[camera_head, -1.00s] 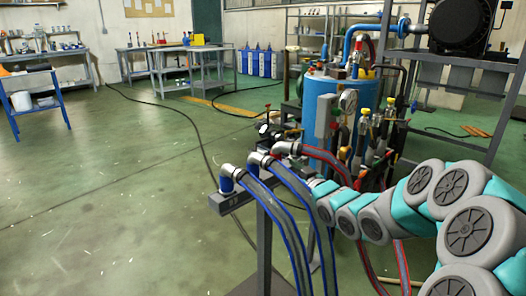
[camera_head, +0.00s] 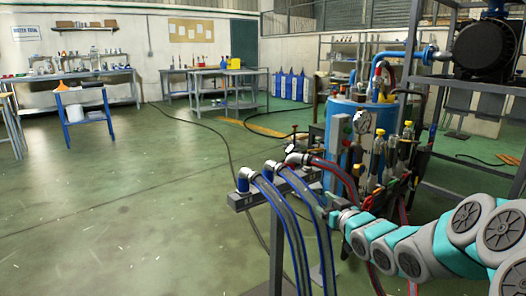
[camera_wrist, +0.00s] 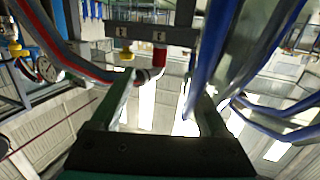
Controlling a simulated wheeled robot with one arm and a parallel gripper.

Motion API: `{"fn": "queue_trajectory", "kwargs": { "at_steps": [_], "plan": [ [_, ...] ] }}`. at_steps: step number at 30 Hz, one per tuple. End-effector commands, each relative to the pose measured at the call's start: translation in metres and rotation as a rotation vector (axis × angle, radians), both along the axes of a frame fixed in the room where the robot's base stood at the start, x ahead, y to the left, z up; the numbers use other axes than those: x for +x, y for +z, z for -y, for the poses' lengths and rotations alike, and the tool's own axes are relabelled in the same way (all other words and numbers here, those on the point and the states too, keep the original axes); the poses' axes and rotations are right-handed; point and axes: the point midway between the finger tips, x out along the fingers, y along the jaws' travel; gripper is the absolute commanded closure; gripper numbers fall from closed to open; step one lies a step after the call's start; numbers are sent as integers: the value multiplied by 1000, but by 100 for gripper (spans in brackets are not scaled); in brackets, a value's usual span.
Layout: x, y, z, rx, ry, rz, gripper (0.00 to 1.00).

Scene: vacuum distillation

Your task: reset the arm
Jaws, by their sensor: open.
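My teal and grey arm (camera_head: 445,248) reaches in from the right in the head view, toward the valves and hoses in front of the blue tank. Its end is beside the hose bundle, and the fingers cannot be made out clearly there. In the wrist view my gripper (camera_wrist: 167,88) is open, with two dark fingers spread apart and nothing held between them. A red fitting (camera_wrist: 160,61) and a yellow fitting (camera_wrist: 126,52) show beyond the fingers. Blue-lined hoses (camera_wrist: 222,50) pass close by the right finger.
A blue tank (camera_head: 338,115) with a gauge (camera_head: 361,122) stands behind the arm. Blue hoses (camera_head: 292,228) bend down from a grey bar in front of it. A metal frame (camera_head: 411,110) is at the right. Green floor (camera_head: 120,210) at the left is clear.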

Motion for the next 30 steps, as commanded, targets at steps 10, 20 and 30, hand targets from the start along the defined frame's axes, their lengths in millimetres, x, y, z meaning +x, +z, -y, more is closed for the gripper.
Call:
{"fn": "queue_trajectory", "kwargs": {
  "at_steps": [10,20,30],
  "plan": [
    [-24,-25,1,-99,-60,-193,21],
    [-114,-71,14,-251,-185,-587,21],
    [-300,-103,19,-334,-305,-1125,21]
  ]
}}
